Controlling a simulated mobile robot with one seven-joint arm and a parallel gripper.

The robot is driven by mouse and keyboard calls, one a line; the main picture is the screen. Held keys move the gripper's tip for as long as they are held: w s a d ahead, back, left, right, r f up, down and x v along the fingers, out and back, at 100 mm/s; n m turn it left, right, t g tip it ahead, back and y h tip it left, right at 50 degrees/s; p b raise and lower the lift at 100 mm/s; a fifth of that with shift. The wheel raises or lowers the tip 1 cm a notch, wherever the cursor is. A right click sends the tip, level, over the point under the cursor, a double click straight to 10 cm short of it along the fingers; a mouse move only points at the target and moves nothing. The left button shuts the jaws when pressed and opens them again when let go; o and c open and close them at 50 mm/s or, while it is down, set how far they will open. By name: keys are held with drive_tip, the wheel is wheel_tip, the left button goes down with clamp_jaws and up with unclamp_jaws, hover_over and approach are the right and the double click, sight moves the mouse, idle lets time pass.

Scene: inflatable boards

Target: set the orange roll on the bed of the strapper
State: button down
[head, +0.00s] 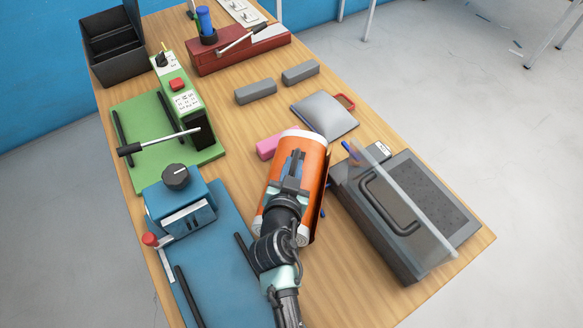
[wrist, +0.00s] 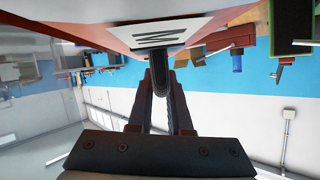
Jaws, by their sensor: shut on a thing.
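The orange roll (head: 316,160) has whitish ends and lies in my gripper above the right half of the table. My gripper (head: 294,165) comes down over its upper side. In the wrist view, my gripper's fingers (wrist: 160,76) are closed on a dark strap or handle below the roll's white label (wrist: 152,36). Which machine is the strapper I cannot tell for sure: a green machine (head: 182,95) with a flat green bed (head: 140,110) and a lever stands at left, and a blue one (head: 180,205) with a dark knob and a flat blue bed (head: 222,270) stands nearer.
A grey case (head: 432,215) with a clear raised lid stands close right of the roll. A pink block (head: 266,149), grey blocks (head: 256,91) and a grey pouch (head: 325,115) lie behind it. A red machine (head: 235,55) and black bin (head: 112,45) stand at the back.

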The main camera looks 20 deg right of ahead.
drive_tip(key=shift+w+f, duration=0.1)
drive_tip(key=shift+f, duration=0.7)
drive_tip(key=shift+f, duration=0.15)
drive_tip(key=c, duration=1.3)
unclamp_jaws()
drive_tip(key=shift+f+b, duration=0.15)
drive_tip(key=shift+b, duration=0.15)
drive_tip(key=o, duration=0.5)
drive_tip(key=shift+c, duration=0.2)
